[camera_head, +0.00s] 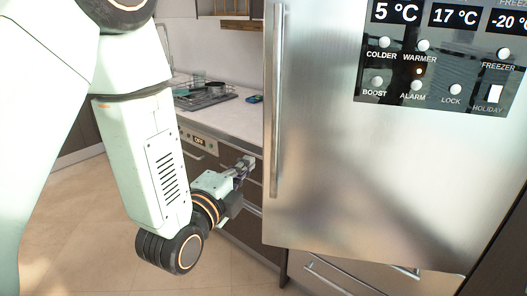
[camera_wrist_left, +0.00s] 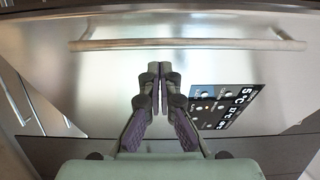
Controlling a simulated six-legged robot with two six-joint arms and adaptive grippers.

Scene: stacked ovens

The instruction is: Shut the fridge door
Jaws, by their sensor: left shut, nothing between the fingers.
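The fridge door (camera_head: 340,150) is a large steel panel filling the right of the head view, with a long upright handle (camera_head: 278,100) near its left edge. Its lower left corner overhangs the drawer front below, so it looks slightly ajar; the gap itself is hidden. My left gripper (camera_head: 247,163) is shut and empty, just left of the door's handle edge in the picture. In the left wrist view, its closed fingertips (camera_wrist_left: 160,70) show before the steel door face (camera_wrist_left: 100,75), with the handle (camera_wrist_left: 190,44) beyond them. Contact cannot be told. My right gripper is out of view.
A display panel (camera_head: 440,55) is on the door's upper right. A steel drawer (camera_head: 350,277) sits below the door. A counter (camera_head: 225,115) with a hob and dish rack (camera_head: 205,97) lies behind my left arm. Tiled floor (camera_head: 85,225) is clear at lower left.

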